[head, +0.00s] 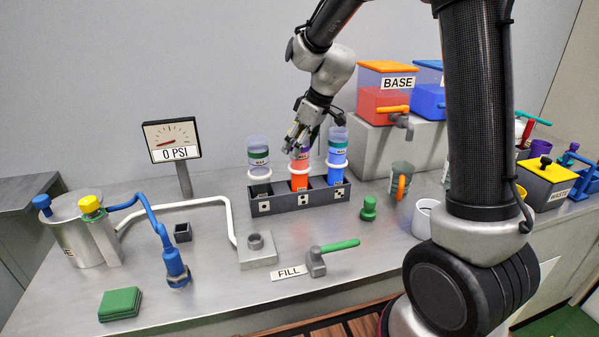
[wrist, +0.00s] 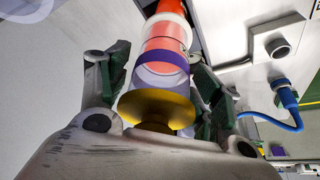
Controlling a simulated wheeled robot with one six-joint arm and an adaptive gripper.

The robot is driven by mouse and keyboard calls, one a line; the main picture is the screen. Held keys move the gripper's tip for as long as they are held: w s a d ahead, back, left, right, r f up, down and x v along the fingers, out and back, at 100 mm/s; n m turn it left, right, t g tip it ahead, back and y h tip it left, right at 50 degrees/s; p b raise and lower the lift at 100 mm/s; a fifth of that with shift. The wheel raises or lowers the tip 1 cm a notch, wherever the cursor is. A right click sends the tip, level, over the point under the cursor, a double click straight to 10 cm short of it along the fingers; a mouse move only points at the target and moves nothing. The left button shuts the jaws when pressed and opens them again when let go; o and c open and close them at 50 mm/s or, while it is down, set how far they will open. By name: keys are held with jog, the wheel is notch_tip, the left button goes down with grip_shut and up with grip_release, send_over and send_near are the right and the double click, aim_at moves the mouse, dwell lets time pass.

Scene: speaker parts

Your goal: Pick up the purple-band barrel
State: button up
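The purple-band barrel (head: 300,181) holds orange fluid and stands upright in the middle slot of the dark rack (head: 292,201). In the wrist view the barrel (wrist: 160,76) shows its purple band, a white ring and a gold disc at the end nearest my palm. My gripper (head: 298,143) is over its top, with one finger on each side. In the wrist view the fingers of my gripper (wrist: 160,70) lie very close to the barrel's sides; I cannot tell whether they press on it. My gripper hides the barrel's top in the head view.
A clear green-band barrel (head: 259,157) stands left of it and a blue-filled barrel (head: 337,152) right, both close to my gripper. The pressure gauge (head: 172,140) is farther left. Orange BASE container (head: 384,98) stands on a grey block behind.

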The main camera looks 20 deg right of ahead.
grip_shut()
jog(key=shift+r, duration=0.1)
